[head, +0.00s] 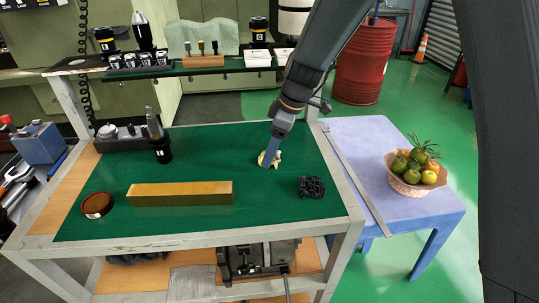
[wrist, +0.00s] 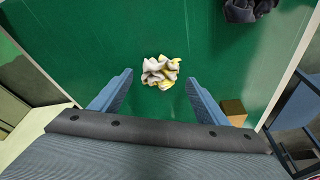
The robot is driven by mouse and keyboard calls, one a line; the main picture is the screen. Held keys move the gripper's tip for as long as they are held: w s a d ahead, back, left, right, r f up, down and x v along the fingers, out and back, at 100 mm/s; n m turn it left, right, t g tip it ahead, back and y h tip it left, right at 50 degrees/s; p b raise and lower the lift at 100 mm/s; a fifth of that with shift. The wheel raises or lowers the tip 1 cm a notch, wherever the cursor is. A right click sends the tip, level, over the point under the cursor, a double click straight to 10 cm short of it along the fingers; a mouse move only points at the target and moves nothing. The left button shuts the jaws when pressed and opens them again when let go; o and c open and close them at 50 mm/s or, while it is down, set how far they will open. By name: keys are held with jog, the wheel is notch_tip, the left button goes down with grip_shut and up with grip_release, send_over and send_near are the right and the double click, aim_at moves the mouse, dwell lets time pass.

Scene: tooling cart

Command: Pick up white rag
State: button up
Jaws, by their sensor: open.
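The white rag (wrist: 160,71) is a small crumpled piece with yellowish patches, lying on the green cart top (head: 220,160). In the head view the rag (head: 262,159) is partly hidden behind my gripper (head: 271,153). In the wrist view my gripper (wrist: 158,92) is open, with one blue finger on each side and nothing between the tips. The rag lies just beyond the fingertips, roughly centred between them. I cannot tell the exact height of the fingertips above the cart top.
A dark crumpled cloth (head: 311,187) lies right of the rag. A long brass-coloured block (head: 180,193), a round brown dish (head: 97,205) and a black tool holder (head: 161,148) are to the left. A blue table (head: 365,150) with a fruit bowl (head: 415,182) adjoins the cart.

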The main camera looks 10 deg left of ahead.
jog(key=shift+a+f, duration=0.2)
jog(key=shift+f, duration=0.4)
jog(key=c, duration=1.2)
jog(key=shift+r, duration=0.1)
notch_tip(320, 180, up, 10)
jog(key=shift+f+b, duration=0.1)
jog(key=shift+b, duration=0.95)
jog(key=o, duration=0.5)
jog(key=c, duration=0.3)
